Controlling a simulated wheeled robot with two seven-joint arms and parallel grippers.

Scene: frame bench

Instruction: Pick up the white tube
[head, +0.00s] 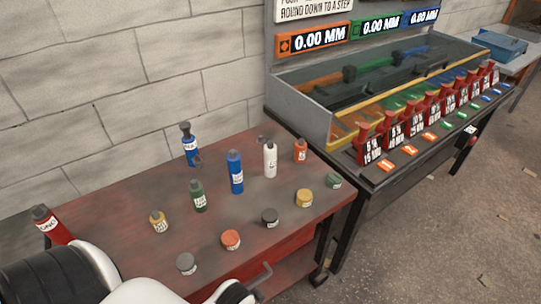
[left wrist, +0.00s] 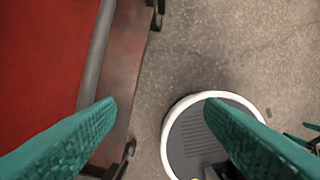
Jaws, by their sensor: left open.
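The white tube (head: 270,159) stands upright on the red cart top, toward its back right in the head view, with a dark cap. A tall blue bottle (head: 235,172) is to its left and a small orange-red bottle (head: 300,150) to its right. In the left wrist view my left gripper (left wrist: 157,105) shows two teal fingers spread wide apart with nothing between them. It faces the floor beside the red cart, away from the tube. Neither gripper shows in the head view; only white and black parts of my arm show at the lower left.
A bench (head: 350,172) with red dispensers stands at the right.

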